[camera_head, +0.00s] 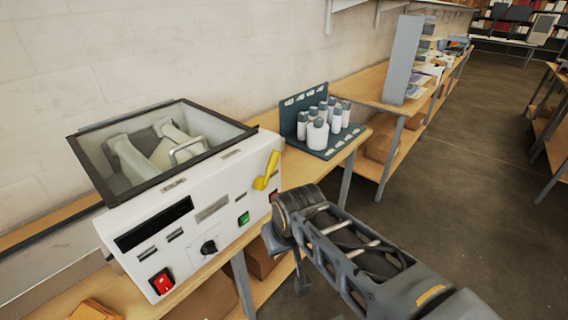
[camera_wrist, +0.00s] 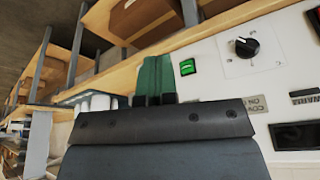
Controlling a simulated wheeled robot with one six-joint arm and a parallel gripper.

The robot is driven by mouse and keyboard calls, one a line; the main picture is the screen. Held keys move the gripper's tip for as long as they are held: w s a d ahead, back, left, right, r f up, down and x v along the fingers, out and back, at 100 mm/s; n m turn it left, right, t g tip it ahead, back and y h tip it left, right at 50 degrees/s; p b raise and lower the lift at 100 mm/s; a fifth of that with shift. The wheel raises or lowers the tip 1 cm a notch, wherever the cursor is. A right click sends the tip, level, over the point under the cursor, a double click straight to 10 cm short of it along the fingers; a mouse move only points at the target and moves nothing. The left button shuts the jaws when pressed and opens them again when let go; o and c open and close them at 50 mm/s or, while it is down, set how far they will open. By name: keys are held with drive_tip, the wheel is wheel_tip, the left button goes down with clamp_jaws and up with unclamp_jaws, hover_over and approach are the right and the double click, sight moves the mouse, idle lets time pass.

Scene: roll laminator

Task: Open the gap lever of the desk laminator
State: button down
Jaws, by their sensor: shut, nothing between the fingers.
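I do not see the lever in the wrist view. My gripper (camera_wrist: 154,72) shows there as two dark green fingers, shut together and empty, beside the green switch (camera_wrist: 188,67). In the head view my arm ends just below and right of the lever; the fingers are not clearly visible there.
A black knob (camera_head: 209,247), a green switch (camera_head: 243,218) and a red switch (camera_head: 162,281) sit on the front panel. A dark rack of white bottles (camera_head: 317,135) stands right of the laminator. Open floor (camera_head: 440,180) lies to the right.

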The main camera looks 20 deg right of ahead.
drive_tip(key=w+d+f+m+g+y+b, duration=0.2)
drive_tip(key=w+f+m+y+b, duration=0.1)
drive_tip(key=w+m+y+b, duration=0.6)
drive_tip(key=w+d+r+m+t+y, duration=0.1)
drive_tip(key=w+d+t+y, duration=0.1)
drive_tip(key=d, duration=0.4)
drive_tip(key=w+d+r+m+t+y+b, duration=0.1)
drive_tip(key=w+d+t+y, duration=0.1)
drive_tip(key=d+t, duration=0.3)
drive_tip(key=w+d+r+m+t+y, duration=0.1)
drive_tip(key=w+d+t+y, duration=0.1)
drive_tip(key=d, duration=0.6)
drive_tip(key=shift+w+d+m+t+y, duration=0.35)
drive_tip(key=shift+t+y, duration=0.45)
drive_tip(key=shift+y, duration=0.4)
drive_tip(key=shift+w+a+r, duration=0.1)
drive_tip(key=shift+a, duration=0.1)
